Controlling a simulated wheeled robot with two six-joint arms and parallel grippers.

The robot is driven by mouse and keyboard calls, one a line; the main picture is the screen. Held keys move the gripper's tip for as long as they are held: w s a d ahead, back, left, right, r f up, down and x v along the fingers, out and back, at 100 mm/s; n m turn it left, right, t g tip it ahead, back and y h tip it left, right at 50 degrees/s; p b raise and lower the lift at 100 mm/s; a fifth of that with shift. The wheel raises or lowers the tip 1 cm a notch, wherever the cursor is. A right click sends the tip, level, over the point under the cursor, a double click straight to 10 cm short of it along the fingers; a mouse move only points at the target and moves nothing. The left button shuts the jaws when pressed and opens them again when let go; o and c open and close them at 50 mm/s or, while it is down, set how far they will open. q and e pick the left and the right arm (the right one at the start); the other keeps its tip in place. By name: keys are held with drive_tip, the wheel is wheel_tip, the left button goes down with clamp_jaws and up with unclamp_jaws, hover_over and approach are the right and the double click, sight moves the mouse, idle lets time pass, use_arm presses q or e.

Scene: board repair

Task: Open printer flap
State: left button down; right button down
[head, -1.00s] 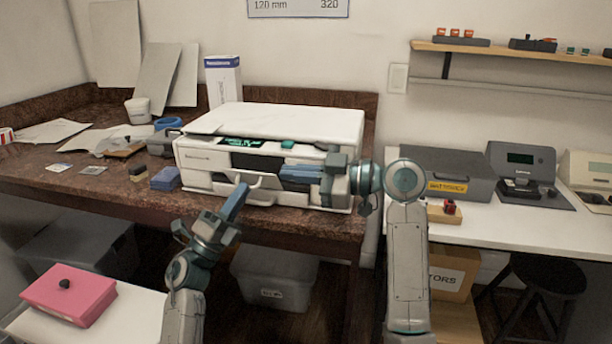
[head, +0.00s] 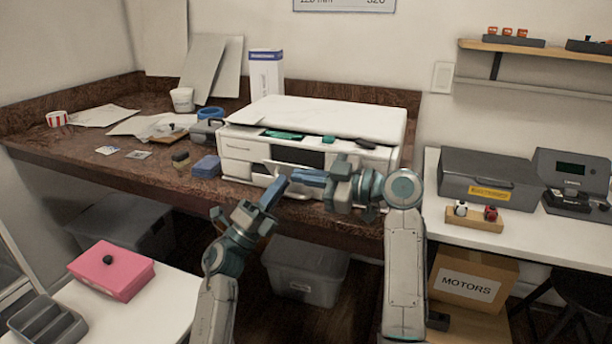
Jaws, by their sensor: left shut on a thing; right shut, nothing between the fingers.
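The white printer (head: 350,118) stands on the brown bench with its lid shut. A dark opening shows in its front, with the white front flap (head: 285,167) below it, seemingly tilted outward; the angle is hard to tell. My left gripper (head: 273,192) is at the flap's lower front edge, its blue fingers shut on the flap's handle, which they mostly hide. My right gripper (head: 306,177) is shut and empty, pointing left in front of the printer's lower front. It hides part of the flap and printer front, close to the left fingertips.
A blue block (head: 206,167) and a small dark-topped block (head: 181,160) lie left of the printer. A grey case (head: 207,131) stands behind them. A white side table on the right holds a grey box (head: 500,170).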

use_arm(q)
drive_tip(key=shift+s+r, duration=0.1)
use_arm(e)
drive_tip(key=shift+f, duration=0.6)
use_arm(q)
drive_tip(key=c, duration=1.6)
unclamp_jaws()
drive_tip(key=shift+o, duration=0.2)
use_arm(e)
drive_tip(key=shift+f, duration=0.1)
